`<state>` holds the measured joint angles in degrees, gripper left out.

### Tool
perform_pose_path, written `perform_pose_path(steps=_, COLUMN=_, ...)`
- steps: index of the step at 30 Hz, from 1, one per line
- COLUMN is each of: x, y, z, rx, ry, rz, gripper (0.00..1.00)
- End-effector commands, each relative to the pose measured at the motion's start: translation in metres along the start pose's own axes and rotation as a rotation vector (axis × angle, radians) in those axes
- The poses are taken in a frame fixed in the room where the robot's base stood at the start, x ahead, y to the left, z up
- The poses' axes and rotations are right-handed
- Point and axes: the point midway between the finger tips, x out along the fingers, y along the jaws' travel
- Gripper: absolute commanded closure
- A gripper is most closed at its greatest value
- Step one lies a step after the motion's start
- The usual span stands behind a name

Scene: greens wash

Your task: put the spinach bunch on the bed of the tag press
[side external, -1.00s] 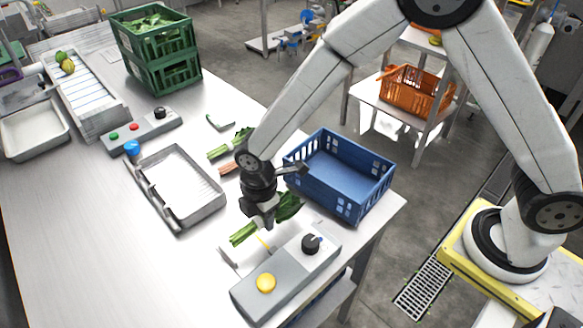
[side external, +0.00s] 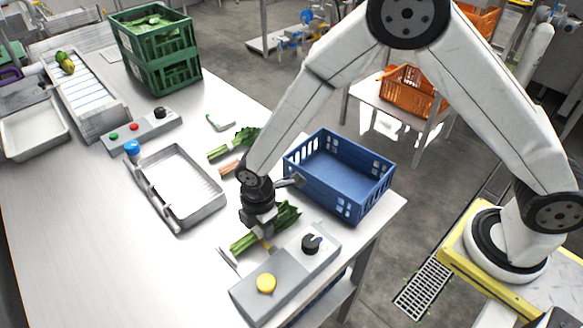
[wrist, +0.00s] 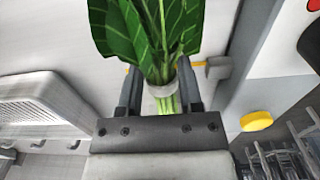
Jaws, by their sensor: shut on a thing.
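The spinach bunch (side external: 283,219), with dark green leaves and pale green stems, is in my gripper (side external: 264,229). In the wrist view the two fingers (wrist: 161,92) are shut on its stems, around a pale band, with the leaves (wrist: 150,30) fanning out beyond. The tag press (side external: 285,279) is a grey box with a yellow button and a black knob. Its pale bed (side external: 228,257) lies along the box's left side, mostly hidden under the bunch. The bunch is low over the bed; I cannot tell whether it touches. The yellow button (wrist: 257,121) also shows in the wrist view.
A blue crate (side external: 340,190) stands close behind my gripper. Another leafy bunch (side external: 235,143) and reddish stems (side external: 229,168) lie beyond it. A metal tray (side external: 180,187), a button panel (side external: 140,130) and a green crate (side external: 160,70) stand farther left. The table's front left is clear.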

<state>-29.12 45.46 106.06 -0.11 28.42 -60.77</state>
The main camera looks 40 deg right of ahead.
Motion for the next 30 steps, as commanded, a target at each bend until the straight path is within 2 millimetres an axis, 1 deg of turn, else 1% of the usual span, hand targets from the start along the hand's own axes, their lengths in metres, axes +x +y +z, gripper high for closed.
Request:
perform_pose_path(steps=2, x=0.002, y=0.0, z=0.0, rx=0.0, ry=0.0, rz=0.0, gripper=1.0)
perform_pose_path(steps=3, x=0.002, y=0.0, z=0.0, rx=0.0, ry=0.0, rz=0.0, gripper=0.45)
perform_pose_path(steps=5, x=0.002, y=0.0, z=0.0, rx=0.0, ry=0.0, rz=0.0, gripper=0.25)
perform_pose_path(steps=6, x=0.002, y=0.0, z=0.0, rx=0.0, ry=0.0, rz=0.0, gripper=0.19)
perform_pose_path(steps=15, x=0.002, y=0.0, z=0.0, rx=0.0, ry=0.0, rz=0.0, gripper=0.19)
perform_pose_path(steps=20, x=-0.002, y=0.0, z=0.0, rx=0.0, ry=0.0, rz=0.0, gripper=0.19)
perform_pose_path(steps=26, x=-0.016, y=0.001, z=0.0, rx=0.0, ry=0.001, rz=0.002, gripper=0.19)
perform_pose_path(steps=30, x=-0.031, y=0.0, z=0.0, rx=0.0, ry=0.001, rz=0.002, gripper=0.19)
